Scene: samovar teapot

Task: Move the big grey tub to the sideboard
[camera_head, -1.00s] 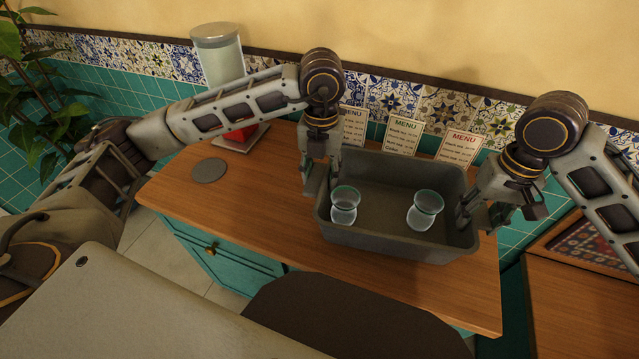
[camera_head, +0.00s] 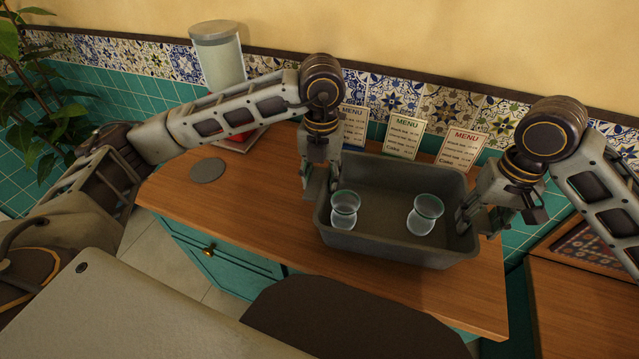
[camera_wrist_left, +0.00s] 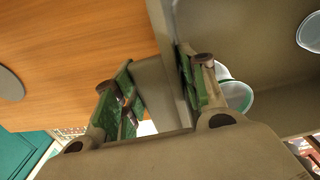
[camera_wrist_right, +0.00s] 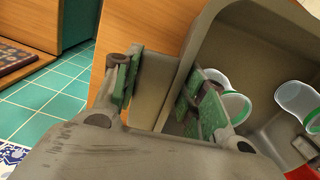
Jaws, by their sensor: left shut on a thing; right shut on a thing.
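The big grey tub (camera_head: 390,247) is over the wooden cabinet top; I cannot tell whether it touches it. Two clear glasses with green rims stand inside, one at the left (camera_head: 344,212) and one at the right (camera_head: 424,216). My left gripper (camera_head: 320,188) is shut on the tub's left wall, one finger outside and one inside, as the left wrist view (camera_wrist_left: 160,80) shows. My right gripper (camera_head: 476,217) is shut on the right wall the same way, seen in the right wrist view (camera_wrist_right: 160,82). The fingers hide parts of the rim.
Several menu cards (camera_head: 404,137) stand behind the tub at the wall. A tall lidded jar (camera_head: 219,60) stands back left. Another wooden surface (camera_head: 570,310) is at the right.

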